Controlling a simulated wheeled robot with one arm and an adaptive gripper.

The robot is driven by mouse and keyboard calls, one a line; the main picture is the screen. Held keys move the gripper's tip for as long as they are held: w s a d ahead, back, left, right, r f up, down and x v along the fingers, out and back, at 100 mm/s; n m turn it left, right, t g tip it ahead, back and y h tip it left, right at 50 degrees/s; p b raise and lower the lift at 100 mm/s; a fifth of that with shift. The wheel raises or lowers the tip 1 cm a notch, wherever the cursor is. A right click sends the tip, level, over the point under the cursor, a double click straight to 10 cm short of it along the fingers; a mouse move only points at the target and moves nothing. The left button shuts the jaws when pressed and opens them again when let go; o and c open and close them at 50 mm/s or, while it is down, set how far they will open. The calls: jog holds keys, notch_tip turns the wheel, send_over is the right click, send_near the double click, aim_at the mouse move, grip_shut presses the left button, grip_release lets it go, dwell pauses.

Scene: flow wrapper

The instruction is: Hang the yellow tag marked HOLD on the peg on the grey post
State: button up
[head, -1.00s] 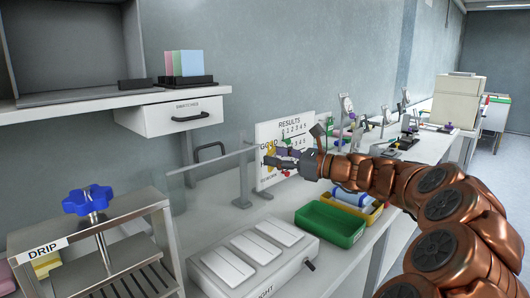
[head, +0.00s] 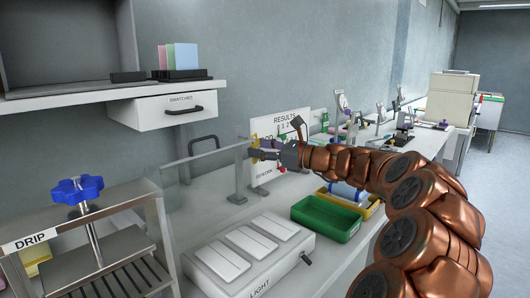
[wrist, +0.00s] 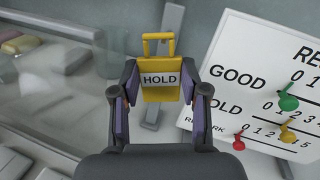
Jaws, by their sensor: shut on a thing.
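The yellow tag marked HOLD (wrist: 160,80) is gripped between the two fingers of my gripper (wrist: 160,92), upright with its handle-like loop at the top. In the head view my gripper (head: 262,151) is beside the upper part of the grey post (head: 240,178), with a bit of the yellow tag (head: 254,142) showing at its tip. In the wrist view the post (wrist: 168,25) is behind the tag, which covers part of it. I cannot make out the peg, nor tell whether the tag touches the post.
A clear panel (head: 205,165) stands left of the post. The white RESULTS board (head: 290,130), with coloured pegs, is close behind and right of my gripper. A green tray (head: 325,218) and a light box (head: 250,250) are in front on the bench.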

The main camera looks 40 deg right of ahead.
jog(key=shift+w+a+f, duration=0.15)
jog(key=shift+w, duration=1)
jog(key=shift+w+a+f, duration=0.15)
jog(key=shift+w, duration=1)
jog(key=shift+f, duration=0.1)
jog(key=o, duration=0.9)
jog(key=v, duration=1.2)
